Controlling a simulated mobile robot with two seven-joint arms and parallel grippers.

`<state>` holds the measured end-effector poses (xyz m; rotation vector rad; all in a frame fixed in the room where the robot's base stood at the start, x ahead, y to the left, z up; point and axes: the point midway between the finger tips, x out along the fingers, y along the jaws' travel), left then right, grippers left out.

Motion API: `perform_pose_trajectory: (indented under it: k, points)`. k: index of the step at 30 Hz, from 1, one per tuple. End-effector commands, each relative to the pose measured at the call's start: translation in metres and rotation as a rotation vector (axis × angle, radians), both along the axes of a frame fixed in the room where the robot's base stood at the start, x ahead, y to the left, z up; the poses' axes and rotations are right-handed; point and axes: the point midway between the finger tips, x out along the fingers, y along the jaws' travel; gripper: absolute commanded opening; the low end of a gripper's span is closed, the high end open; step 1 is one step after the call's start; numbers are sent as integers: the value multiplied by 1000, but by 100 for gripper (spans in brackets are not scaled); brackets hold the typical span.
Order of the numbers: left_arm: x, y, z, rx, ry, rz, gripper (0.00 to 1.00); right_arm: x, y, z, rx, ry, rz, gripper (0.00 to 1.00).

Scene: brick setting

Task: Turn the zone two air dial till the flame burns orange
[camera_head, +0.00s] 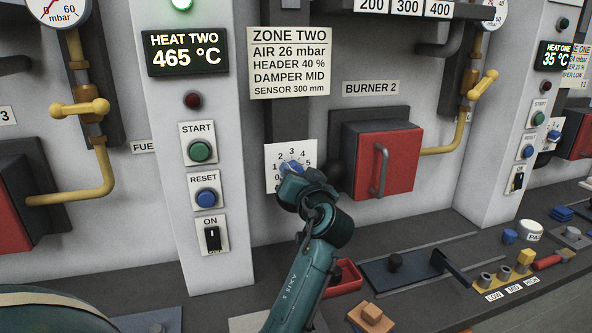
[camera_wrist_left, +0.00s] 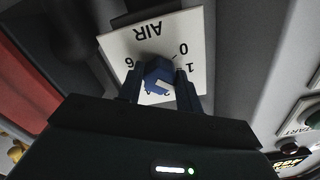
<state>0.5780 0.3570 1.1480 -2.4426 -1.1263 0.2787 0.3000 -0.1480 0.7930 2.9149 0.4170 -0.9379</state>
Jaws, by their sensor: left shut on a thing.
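The zone two air dial is a blue knob (camera_head: 293,168) on a white numbered plate (camera_head: 271,181), below the ZONE TWO sign (camera_head: 289,62). In the left wrist view the blue knob (camera_wrist_left: 156,72) sits on its AIR plate (camera_wrist_left: 190,50). My left gripper (camera_wrist_left: 159,90) is shut on the knob, one finger on each side. In the head view my left gripper (camera_head: 297,180) covers the lower plate. A white mark shows on the knob, but I cannot read its exact setting. The red burner 2 door (camera_head: 390,165) is closed; no flame shows. My right gripper is not in view.
A post with HEAT TWO display (camera_head: 187,53) reading 465 °C and START, RESET and ON controls (camera_head: 212,237) stands left of the dial. A red tray (camera_head: 345,277) and a slider panel lie on the ledge below.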

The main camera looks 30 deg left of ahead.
Motion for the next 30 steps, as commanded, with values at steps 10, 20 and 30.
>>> perform_pose_trajectory:
  k: [10,20,30]
  points:
    - [0,0,3,111,124,-1,12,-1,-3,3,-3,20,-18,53]
    - [0,0,3,136,151,-1,12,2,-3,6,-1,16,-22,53]
    - [0,0,3,136,150,-1,42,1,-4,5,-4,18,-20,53]
